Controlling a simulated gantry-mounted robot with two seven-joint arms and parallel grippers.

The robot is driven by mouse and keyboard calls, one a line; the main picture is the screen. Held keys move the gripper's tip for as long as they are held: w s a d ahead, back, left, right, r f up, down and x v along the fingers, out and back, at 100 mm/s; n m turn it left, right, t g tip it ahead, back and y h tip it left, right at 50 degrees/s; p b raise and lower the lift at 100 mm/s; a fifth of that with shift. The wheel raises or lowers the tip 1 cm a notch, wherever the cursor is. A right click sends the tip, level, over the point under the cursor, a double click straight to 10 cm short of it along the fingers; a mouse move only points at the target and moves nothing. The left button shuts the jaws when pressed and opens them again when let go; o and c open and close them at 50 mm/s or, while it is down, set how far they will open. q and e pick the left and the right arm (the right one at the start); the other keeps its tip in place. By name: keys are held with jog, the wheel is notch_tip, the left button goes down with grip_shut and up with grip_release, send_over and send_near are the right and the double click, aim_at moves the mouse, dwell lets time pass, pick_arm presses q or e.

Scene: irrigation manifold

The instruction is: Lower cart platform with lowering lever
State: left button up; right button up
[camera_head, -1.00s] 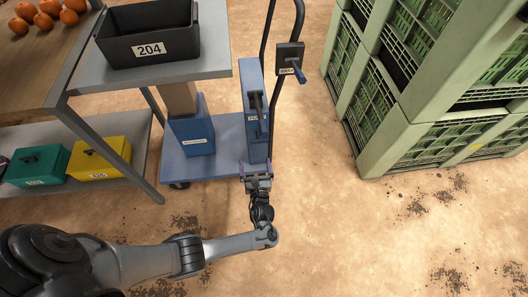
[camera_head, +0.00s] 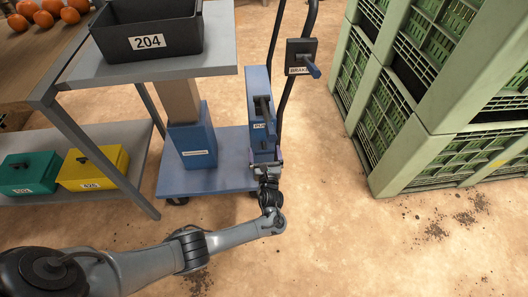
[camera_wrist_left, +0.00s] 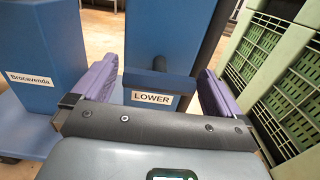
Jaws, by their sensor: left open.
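The cart's grey platform (camera_head: 222,50) is raised on a column above its blue base (camera_head: 215,180) and carries a black bin (camera_head: 150,34) marked 204. A blue upright housing (camera_head: 258,95) with a dark lever on its front stands on the base's right. My left gripper (camera_head: 267,166) is low in front of this housing. In the left wrist view, its purple fingers (camera_wrist_left: 157,88) are open on either side of a dark blue bar (camera_wrist_left: 160,78), with a label (camera_wrist_left: 152,98) reading LOWER below it. Contact with the bar cannot be told. My right gripper is not in view.
A brake box (camera_head: 300,55) with a blue handle is on the cart's push bar. Stacked green crates (camera_head: 420,150) stand to the right. A table on the left has a lower shelf with a green box (camera_head: 30,172) and yellow box (camera_head: 92,168). The front floor is clear.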

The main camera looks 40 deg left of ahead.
aim_at(264, 148)
pick_arm(q)
jog(key=shift+b+x, duration=0.35)
jog(key=shift+x, duration=0.5)
jog(key=shift+w+a, duration=0.25)
jog(key=shift+w, duration=0.05)
jog(key=c, duration=0.8)
jog(key=shift+c, duration=0.2)
